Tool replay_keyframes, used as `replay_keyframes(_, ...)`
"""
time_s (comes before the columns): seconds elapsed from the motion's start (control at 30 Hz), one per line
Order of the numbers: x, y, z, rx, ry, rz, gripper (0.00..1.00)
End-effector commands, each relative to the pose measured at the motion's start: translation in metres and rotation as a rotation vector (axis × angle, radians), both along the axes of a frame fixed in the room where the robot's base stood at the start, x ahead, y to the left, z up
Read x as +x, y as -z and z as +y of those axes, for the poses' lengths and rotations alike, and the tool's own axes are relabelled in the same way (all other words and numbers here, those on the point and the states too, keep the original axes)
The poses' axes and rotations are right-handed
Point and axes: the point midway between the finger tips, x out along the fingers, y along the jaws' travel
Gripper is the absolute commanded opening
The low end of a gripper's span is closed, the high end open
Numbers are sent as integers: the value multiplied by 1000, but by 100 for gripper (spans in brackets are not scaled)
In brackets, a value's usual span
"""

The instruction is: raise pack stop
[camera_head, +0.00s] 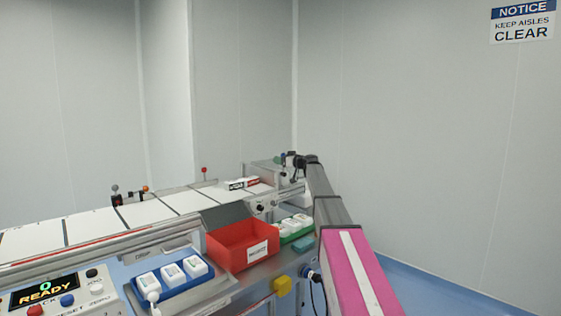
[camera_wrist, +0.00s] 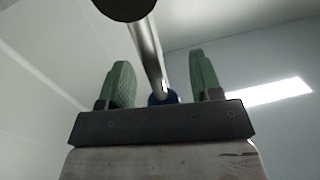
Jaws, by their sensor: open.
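In the wrist view my gripper (camera_wrist: 160,68) is open, with green pads on both fingers. A shiny metal rod (camera_wrist: 147,45) runs between and beyond the fingers, with a dark round knob (camera_wrist: 125,6) at its upper end and a blue part (camera_wrist: 157,99) low down. The pads look apart from the rod. I cannot tell for certain that this rod is the pack stop. In the head view my gripper (camera_head: 283,160) is small, at the far end of the conveyor (camera_head: 150,212), and what lies between its fingers is too small to tell.
A red bin (camera_head: 228,247) and a blue tray (camera_head: 190,284) of white bottles stand along the conveyor's near side. A green tray (camera_head: 303,236) of white packs is beside my arm. A control panel (camera_head: 60,294) reads READY. A red-white box (camera_head: 243,183) lies on the belt.

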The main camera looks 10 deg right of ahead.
Motion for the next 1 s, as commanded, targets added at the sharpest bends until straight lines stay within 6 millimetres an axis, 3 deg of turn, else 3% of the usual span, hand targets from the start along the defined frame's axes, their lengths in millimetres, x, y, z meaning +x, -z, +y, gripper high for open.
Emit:
replay_keyframes(0.3, 3, 0, 4, 0, 0, 0, 59)
replay_keyframes(0.4, 3, 0, 4, 0, 0, 0, 26)
replay_keyframes(0.5, 3, 0, 4, 0, 0, 0, 0)
replay_keyframes(1.0, -5, 1, 12, -109, -1, -79, 0)
